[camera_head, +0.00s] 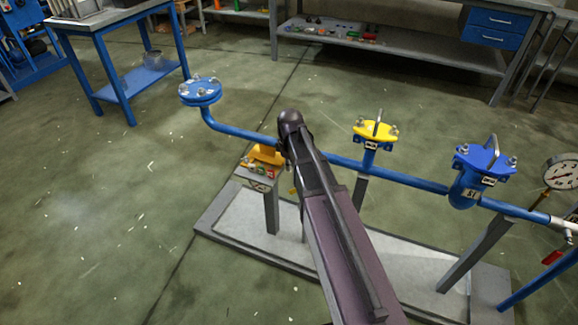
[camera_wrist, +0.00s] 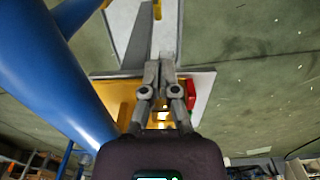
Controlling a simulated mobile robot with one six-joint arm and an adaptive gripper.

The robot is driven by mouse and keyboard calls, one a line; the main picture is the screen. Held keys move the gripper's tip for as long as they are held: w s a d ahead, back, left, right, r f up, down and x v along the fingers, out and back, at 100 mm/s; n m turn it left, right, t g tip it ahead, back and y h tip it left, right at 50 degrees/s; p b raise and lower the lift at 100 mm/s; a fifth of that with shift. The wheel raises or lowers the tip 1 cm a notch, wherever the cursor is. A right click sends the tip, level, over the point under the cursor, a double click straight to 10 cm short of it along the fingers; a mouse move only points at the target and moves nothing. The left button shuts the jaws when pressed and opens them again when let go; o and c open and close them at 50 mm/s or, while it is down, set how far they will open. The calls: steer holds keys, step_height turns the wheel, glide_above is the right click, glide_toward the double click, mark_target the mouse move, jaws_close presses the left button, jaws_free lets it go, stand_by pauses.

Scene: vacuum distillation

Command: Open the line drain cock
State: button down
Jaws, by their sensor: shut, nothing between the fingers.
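My gripper (camera_wrist: 160,68) shows in the wrist view with its fingers together and nothing between them. It is beside the blue pipe (camera_wrist: 65,80), in front of a grey plate (camera_wrist: 203,82). A yellow bracket (camera_wrist: 115,97) and a small red part (camera_wrist: 191,95) are close beside the fingers. In the head view my dark arm reaches to the blue pipe (camera_head: 232,132) near the yellow bracket (camera_head: 266,155) and hides the gripper. A small yellow piece (camera_head: 292,190) hangs below the pipe beside the arm. I cannot tell which part is the line drain cock.
Along the pipe to the right are a yellow-topped fitting (camera_head: 375,131), a blue-topped fitting (camera_head: 484,160) and a pressure gauge (camera_head: 561,173). A red handle (camera_head: 551,257) is below the gauge. A blue flange (camera_head: 200,91) ends the pipe at left. The left floor is open.

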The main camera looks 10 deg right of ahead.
steer(key=c, duration=0.7)
jaws_free()
steer(key=shift+s, duration=0.1)
steer(key=shift+o, duration=0.7)
steer(key=shift+s, duration=0.2)
steer(key=s+m, duration=1)
steer(key=s, duration=0.5)
steer(key=shift+s+m, duration=0.25)
steer(key=shift+m, duration=0.15)
steer(key=shift+s, duration=0.1)
